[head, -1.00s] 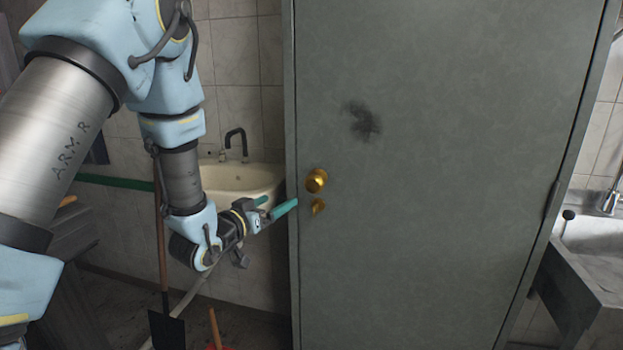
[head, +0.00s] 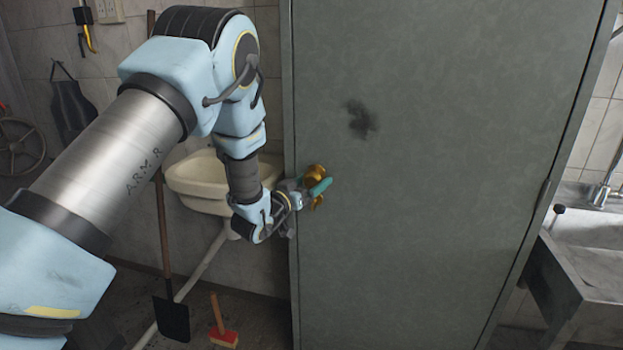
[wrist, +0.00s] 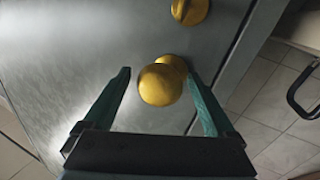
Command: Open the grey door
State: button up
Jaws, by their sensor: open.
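The grey door (head: 430,200) stands closed in its frame in the head view, with a dark smudge on its upper left part. Its round brass knob (wrist: 161,84) shows between my fingers in the wrist view; in the head view my gripper partly covers the knob (head: 315,170). A second brass fitting (wrist: 190,10) is on the door just past the knob. My gripper (head: 318,184) is open, with one green finger on each side of the knob. I cannot tell whether either finger touches it.
A cream washbasin (head: 205,180) is on the tiled wall left of the door, behind my arm. A shovel (head: 170,316) and a red brush (head: 222,335) stand below it. A metal sink (head: 590,250) is at the right.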

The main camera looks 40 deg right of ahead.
grip_shut()
dwell(0.8)
